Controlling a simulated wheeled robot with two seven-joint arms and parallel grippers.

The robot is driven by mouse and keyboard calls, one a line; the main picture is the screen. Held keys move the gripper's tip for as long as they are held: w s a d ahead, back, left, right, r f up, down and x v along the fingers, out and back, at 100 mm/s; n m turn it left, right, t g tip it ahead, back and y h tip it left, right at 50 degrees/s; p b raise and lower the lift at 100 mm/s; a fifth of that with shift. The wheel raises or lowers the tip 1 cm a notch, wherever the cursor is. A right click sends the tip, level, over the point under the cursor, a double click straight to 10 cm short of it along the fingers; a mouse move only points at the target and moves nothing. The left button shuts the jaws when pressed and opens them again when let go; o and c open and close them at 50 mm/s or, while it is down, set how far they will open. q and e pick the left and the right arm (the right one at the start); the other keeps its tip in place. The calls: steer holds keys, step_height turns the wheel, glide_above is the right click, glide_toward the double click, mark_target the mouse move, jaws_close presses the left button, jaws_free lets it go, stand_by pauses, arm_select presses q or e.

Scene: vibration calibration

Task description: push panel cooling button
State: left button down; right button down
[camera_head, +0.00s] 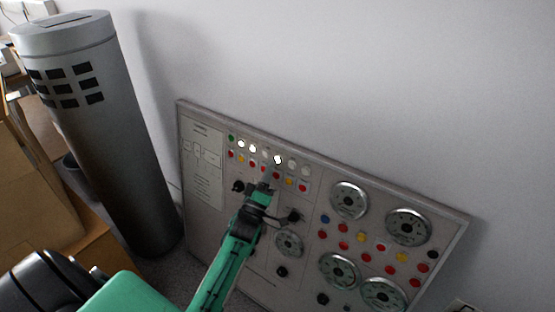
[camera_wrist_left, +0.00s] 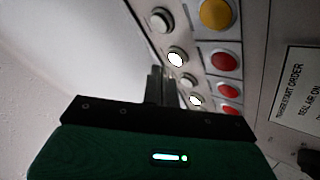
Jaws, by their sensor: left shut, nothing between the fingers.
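The control panel (camera_head: 300,215) leans against the wall, with rows of small buttons, round dials and knobs. Near its top left is a row of white and green buttons (camera_head: 278,160), some of them lit, above a row of red and yellow ones. My left gripper (camera_head: 267,178) is shut and empty, with its tips in front of these rows. In the left wrist view the shut fingers (camera_wrist_left: 158,85) are close to the row of white buttons (camera_wrist_left: 177,57), beside red buttons (camera_wrist_left: 224,61) and a yellow button (camera_wrist_left: 215,13). I cannot tell whether the tips touch a button. Which button is for cooling is not legible.
A tall grey cylinder (camera_head: 118,130) stands left of the panel. Cardboard boxes (camera_head: 35,190) are at the far left. A printed label (camera_wrist_left: 295,88) is on the panel face. The wall (camera_head: 350,70) above the panel is bare.

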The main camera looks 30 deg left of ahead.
arm_select(q)
steer(key=s+p, duration=0.1)
steer(key=s, duration=0.1)
steer(key=s+r+p, duration=0.1)
steer(key=s+p, duration=0.1)
steer(key=s, duration=0.1)
steer(key=shift+a, duration=0.2)
steer(key=shift+f, duration=0.1)
stand_by(0.6)
